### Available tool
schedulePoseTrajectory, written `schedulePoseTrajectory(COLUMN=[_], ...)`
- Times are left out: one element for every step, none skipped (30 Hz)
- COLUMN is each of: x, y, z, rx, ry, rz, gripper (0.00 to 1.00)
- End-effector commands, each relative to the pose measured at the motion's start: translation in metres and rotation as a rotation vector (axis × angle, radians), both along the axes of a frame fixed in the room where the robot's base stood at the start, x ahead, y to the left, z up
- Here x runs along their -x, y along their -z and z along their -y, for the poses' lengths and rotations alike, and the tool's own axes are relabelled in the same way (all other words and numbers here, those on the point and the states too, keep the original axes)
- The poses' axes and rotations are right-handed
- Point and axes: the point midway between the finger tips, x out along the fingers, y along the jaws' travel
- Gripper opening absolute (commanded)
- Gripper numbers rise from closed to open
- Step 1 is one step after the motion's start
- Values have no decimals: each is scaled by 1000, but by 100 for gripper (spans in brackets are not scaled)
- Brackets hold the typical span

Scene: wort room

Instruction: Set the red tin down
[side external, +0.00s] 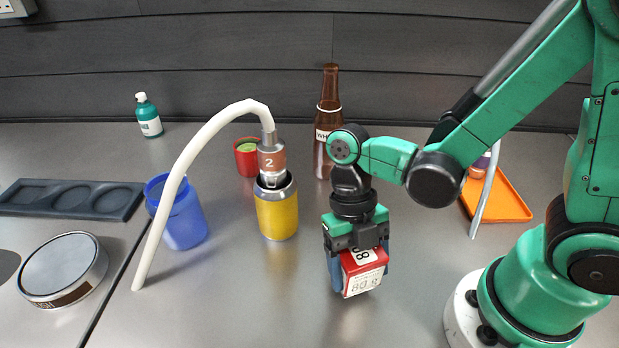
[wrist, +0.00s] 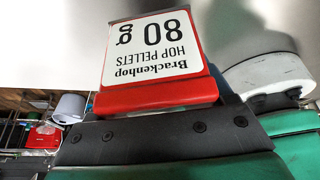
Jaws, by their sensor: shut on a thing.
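The red tin (side external: 362,273) is held in my gripper (side external: 359,268), low over the bare steel counter (side external: 290,300). It has a white label with "80 g". The jaws are shut on its sides. A dark shadow lies close beneath it; I cannot tell whether its bottom touches the counter.
A yellow can (side external: 277,212) with a fitting and white hose (side external: 185,160) stands left of my gripper. A brown bottle (side external: 327,120) stands behind, a blue container (side external: 181,214) further left, an orange tray (side external: 505,202) at right. The counter in front is clear.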

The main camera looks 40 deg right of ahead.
Motion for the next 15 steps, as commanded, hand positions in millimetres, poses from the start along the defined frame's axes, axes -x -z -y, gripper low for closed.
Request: schedulePoseTrajectory(x=[-1, -1, -1, 0, 0, 0, 0, 0, 0, 0, 0, 0, 0, 1, 0], y=[6, 9, 13, 15, 17, 19, 20, 20, 21, 21, 21, 21, 21, 21, 21], z=[0, 0, 0, 0, 0, 0, 0, 0, 0, 0, 0, 0, 0, 0, 0], rx=[0, 0, 0, 0, 0, 0, 0, 0, 0, 0, 0, 0, 0, 0, 0], ry=[0, 0, 0, 0, 0, 0, 0, 0, 0, 0, 0, 0, 0, 0, 0], rz=[0, 0, 0, 0, 0, 0, 0, 0, 0, 0, 0, 0, 0, 0, 0], gripper=[15, 15, 15, 15, 15, 15, 15, 15, 15, 15, 15, 15, 15, 15, 82])
